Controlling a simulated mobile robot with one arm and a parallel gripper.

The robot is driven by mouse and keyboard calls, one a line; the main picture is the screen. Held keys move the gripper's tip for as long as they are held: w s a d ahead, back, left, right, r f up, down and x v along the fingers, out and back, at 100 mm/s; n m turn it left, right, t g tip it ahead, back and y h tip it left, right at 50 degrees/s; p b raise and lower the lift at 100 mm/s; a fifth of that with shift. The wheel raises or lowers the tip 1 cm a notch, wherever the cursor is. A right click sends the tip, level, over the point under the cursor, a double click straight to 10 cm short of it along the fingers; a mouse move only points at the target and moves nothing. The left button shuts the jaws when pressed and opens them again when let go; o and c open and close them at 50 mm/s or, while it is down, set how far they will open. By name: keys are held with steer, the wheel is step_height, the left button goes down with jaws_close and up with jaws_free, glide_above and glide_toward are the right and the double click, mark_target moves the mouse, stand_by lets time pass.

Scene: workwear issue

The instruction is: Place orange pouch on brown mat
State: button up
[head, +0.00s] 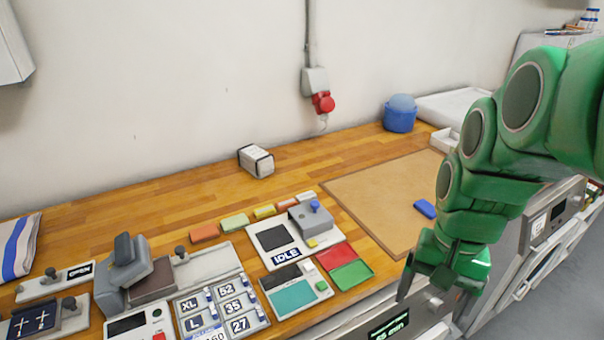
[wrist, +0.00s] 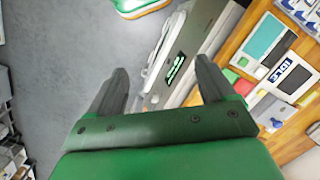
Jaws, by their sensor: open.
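A small flat orange pouch (head: 204,232) lies on the wooden counter, at the left end of a short row of coloured pieces. The brown mat (head: 365,189) lies flat on the counter to the right of that row, with a blue block (head: 425,209) on its right part. My gripper (head: 435,292) hangs at the counter's front edge, in front of the mat and well to the right of the pouch. In the wrist view my gripper (wrist: 161,68) has its fingers apart with nothing between them. I cannot make out the pouch in the wrist view.
Beside the pouch lie green (head: 235,222) and yellow (head: 264,211) pieces. Devices, including the one marked IDLE (head: 285,256), crowd the front left. A white box (head: 256,161) and a blue round container (head: 400,114) stand behind. Most of the mat is clear.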

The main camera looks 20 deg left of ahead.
steer(key=w+a+m, duration=0.2)
steer(key=w+a, duration=0.9)
steer(key=w, duration=0.1)
steer(key=m+g+y, duration=0.2)
steer(key=m+y, duration=0.1)
steer(key=m, duration=0.2)
glide_toward(204, 231)
steer(key=shift+w+a+f, duration=0.15)
steer(key=shift+f, duration=0.4)
steer(key=shift+s+x, duration=0.2)
steer(key=shift+x, duration=3.45)
steer(key=shift+r, duration=0.15)
